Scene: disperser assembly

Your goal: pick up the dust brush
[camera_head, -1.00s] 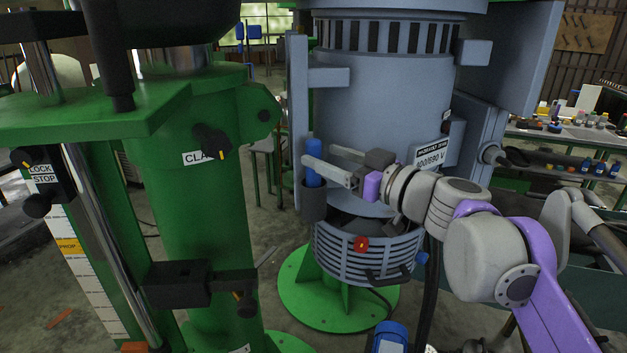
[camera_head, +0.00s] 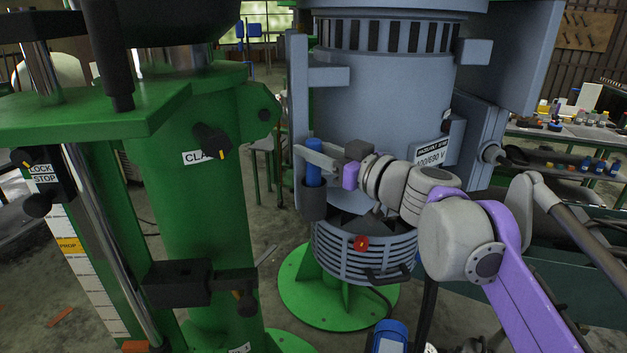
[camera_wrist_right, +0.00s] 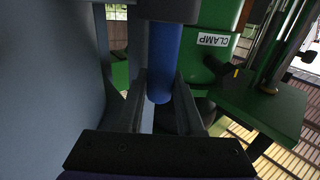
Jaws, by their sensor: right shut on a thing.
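The dust brush shows as an upright blue handle (camera_head: 314,177) standing in a dark grey holder cup (camera_head: 313,204) on the side of the grey-blue machine; its lower part is hidden in the cup. My right gripper (camera_head: 316,160) reaches in from the right and is shut on the handle just above the cup. In the right wrist view, the blue handle (camera_wrist_right: 161,62) sits between the two fingers of the right gripper (camera_wrist_right: 160,85). My left gripper is not in view.
The large grey-blue motor housing (camera_head: 385,110) stands right behind my right gripper. A green column (camera_head: 200,220) with clamp knobs and a dark bracket (camera_head: 180,284) stands at left. A red knob (camera_head: 361,243) is on the slatted lower guard (camera_head: 345,252).

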